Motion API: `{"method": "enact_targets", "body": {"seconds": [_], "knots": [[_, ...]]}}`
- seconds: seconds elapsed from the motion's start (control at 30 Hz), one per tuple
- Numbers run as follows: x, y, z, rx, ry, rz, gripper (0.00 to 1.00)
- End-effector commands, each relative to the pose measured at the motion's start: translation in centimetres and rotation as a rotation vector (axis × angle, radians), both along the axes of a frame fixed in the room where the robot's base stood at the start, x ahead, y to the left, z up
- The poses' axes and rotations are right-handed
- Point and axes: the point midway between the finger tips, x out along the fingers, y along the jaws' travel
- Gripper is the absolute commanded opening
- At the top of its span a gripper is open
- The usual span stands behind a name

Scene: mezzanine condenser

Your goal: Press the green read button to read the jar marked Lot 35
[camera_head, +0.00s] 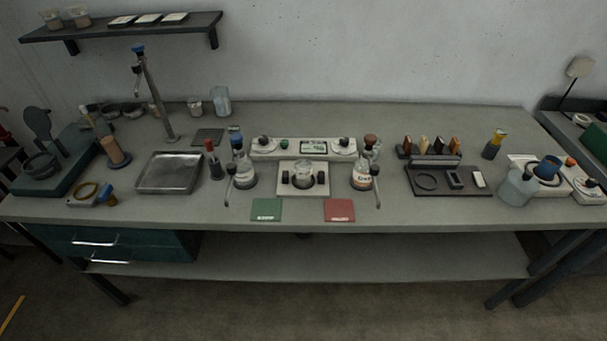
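A white instrument panel (262,150) stands at the back middle of the bench, with a small display (314,147) and a dial at each side. A small green button (284,143) sits on it, left of the display; I take it for the read button. In front, a clear jar (303,173) stands on a white stand (303,191) between dark blocks. Any lot marking on it is too small to read. My gripper is not in view.
Flasks on stands (243,175) (362,177) flank the jar. A green card (266,210) and a red card (339,210) lie at the front edge. The bench behind the panel is clear.

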Motion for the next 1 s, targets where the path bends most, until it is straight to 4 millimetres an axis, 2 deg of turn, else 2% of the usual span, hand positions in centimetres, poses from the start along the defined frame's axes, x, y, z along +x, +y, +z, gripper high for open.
{"method": "enact_targets", "body": {"seconds": [0.03,0.07,0.1,1.0], "knots": [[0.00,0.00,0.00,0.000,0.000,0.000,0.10],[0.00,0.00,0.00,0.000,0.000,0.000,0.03],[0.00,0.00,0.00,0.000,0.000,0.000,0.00],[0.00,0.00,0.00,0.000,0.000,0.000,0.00]]}}
